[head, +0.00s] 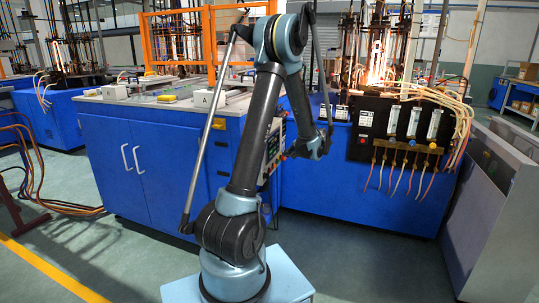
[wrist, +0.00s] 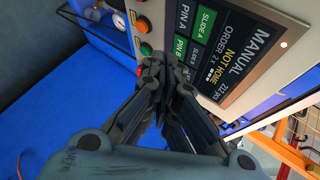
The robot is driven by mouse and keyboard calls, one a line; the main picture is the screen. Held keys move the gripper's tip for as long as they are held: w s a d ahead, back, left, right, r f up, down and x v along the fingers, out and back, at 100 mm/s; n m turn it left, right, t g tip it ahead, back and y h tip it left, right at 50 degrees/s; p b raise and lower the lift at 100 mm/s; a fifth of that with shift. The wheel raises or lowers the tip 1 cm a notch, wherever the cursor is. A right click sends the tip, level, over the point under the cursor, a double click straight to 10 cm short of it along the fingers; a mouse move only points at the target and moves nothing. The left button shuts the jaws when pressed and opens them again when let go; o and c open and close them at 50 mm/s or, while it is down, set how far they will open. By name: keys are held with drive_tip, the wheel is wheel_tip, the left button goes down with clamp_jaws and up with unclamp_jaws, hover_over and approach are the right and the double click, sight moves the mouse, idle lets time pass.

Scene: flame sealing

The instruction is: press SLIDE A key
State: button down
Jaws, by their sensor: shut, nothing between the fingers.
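The SLIDE A key (wrist: 207,22) is a green labelled field on the dark touch panel (wrist: 245,48), whose text is tilted in the wrist view. My gripper (wrist: 166,72) is shut and empty, its fingertips in front of the panel's lower part, below the SLIDE A key in the picture. The fingertips hide part of the key row near PIN B; SLIDE A stays visible. I cannot tell whether the tips touch the panel. In the head view the panel (head: 273,146) is on the blue cabinet's side, partly behind my arm, and its keys are too small to read.
Beside the screen are an orange button (wrist: 142,24), a green button (wrist: 146,48) and a gauge (wrist: 118,20). An orange frame (wrist: 290,155) is at lower right in the wrist view. A burner machine with flowmeters (head: 413,122) stands right of my arm.

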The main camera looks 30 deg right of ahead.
drive_tip(key=shift+w+a, duration=1.5)
drive_tip(key=shift+w, duration=0.25)
drive_tip(key=shift+w+a, duration=0.1)
drive_tip(key=shift+w+a, duration=0.2)
drive_tip(key=shift+w+a, duration=0.2)
drive_tip(key=shift+w, duration=0.05)
idle(1.1)
drive_tip(key=shift+s, duration=0.1)
drive_tip(key=shift+s+d, duration=0.5)
idle(0.4)
drive_tip(key=s+d, duration=0.3)
drive_tip(key=shift+s+d, duration=0.1)
drive_tip(key=shift+s, duration=0.3)
